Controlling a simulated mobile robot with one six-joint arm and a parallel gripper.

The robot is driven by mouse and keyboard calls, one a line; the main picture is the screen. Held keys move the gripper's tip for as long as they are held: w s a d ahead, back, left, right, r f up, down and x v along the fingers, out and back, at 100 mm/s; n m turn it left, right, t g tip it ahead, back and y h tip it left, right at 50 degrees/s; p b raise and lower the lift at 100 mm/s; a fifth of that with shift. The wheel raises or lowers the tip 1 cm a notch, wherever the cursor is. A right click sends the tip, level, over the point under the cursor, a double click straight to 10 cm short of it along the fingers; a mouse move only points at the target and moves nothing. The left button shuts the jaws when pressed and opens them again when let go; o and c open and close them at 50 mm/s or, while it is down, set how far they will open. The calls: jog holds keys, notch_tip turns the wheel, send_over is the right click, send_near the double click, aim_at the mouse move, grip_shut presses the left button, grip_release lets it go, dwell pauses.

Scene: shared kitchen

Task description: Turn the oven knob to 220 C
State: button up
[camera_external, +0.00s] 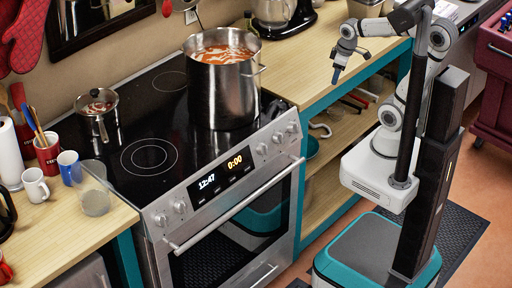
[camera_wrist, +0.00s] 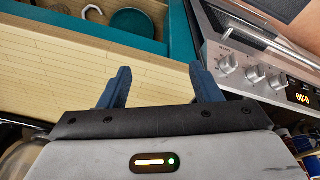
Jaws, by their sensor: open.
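The oven (camera_external: 232,204) stands in the middle of the external view, with a steel front panel and a lit display. Knobs sit at both ends of the panel; the right group (camera_external: 277,138) and the left group (camera_external: 170,212) are both visible. The right group also shows in the wrist view (camera_wrist: 241,68), at the upper right. Their markings are too small to read. My gripper (camera_external: 337,76) is over the wooden counter, right of the oven and apart from the knobs. In the wrist view its blue fingers (camera_wrist: 160,86) are spread with nothing between them.
A large steel pot of red soup (camera_external: 223,80) stands on the cooktop, with a small pan (camera_external: 97,110) at left. The oven handle (camera_external: 235,207) juts out below the panel. Floor shows right of the oven.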

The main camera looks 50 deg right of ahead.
jog(key=w+a+f+n+b, duration=0.3)
jog(key=a+f+n+b, duration=0.3)
jog(key=n, duration=0.8)
jog(key=n+g+y+b, duration=0.2)
jog(key=n+b, duration=0.7)
jog(key=n, duration=0.7)
send_over(295, 125)
jog(key=d, duration=0.2)
jog(key=shift+w+f, duration=0.25)
jog(key=shift+f, duration=1)
jog(key=b+x, duration=0.1)
jog(key=x, duration=0.6)
jog(key=shift+f, duration=0.35)
jog(key=c, duration=1)
jog(key=shift+d+f+b, duration=0.15)
jog(key=shift+b, duration=0.55)
